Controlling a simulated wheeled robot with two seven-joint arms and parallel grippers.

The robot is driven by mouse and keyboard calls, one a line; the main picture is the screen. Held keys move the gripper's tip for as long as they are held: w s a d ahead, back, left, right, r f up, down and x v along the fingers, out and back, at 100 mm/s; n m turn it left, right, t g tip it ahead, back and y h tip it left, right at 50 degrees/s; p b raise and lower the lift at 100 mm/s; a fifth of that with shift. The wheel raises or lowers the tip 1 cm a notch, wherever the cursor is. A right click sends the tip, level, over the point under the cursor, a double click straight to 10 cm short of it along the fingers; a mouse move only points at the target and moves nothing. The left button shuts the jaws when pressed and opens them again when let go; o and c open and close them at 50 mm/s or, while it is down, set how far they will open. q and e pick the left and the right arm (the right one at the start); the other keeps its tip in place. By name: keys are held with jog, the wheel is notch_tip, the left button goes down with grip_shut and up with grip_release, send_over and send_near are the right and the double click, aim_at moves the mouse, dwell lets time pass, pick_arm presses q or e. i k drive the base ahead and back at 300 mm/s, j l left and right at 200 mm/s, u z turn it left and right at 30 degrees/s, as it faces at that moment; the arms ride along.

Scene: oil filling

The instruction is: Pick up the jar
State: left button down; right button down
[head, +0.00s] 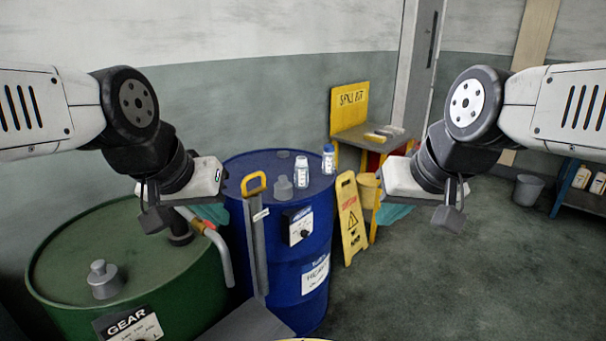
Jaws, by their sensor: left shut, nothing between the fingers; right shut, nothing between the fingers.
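Two small white jars with labels stand upright on top of the blue drum (312,240). One jar (302,171) has a white cap; the other jar (328,159), to its right and slightly farther back, has a blue cap. I cannot tell which one the task means. My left gripper (214,213) is left of the jars, over the gap between the green and blue drums, shut and empty. My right gripper (394,214) is right of the jars, beyond the blue drum's edge, shut and empty. Both grippers are apart from the jars.
A grey bung (283,188) sits beside the jars. A hand truck with a yellow handle (253,184) stands before the blue drum. A green drum (120,260) is at left. A yellow floor sign (352,222) and spill kit stand (350,108) are right of the drum. Right floor is mostly clear.

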aim_at(301, 168)
jog(key=u, duration=1.05)
jog(key=i+l+u, duration=0.2)
jog(key=l, duration=0.4)
jog(key=l+u, duration=0.2)
jog(key=l, duration=0.4)
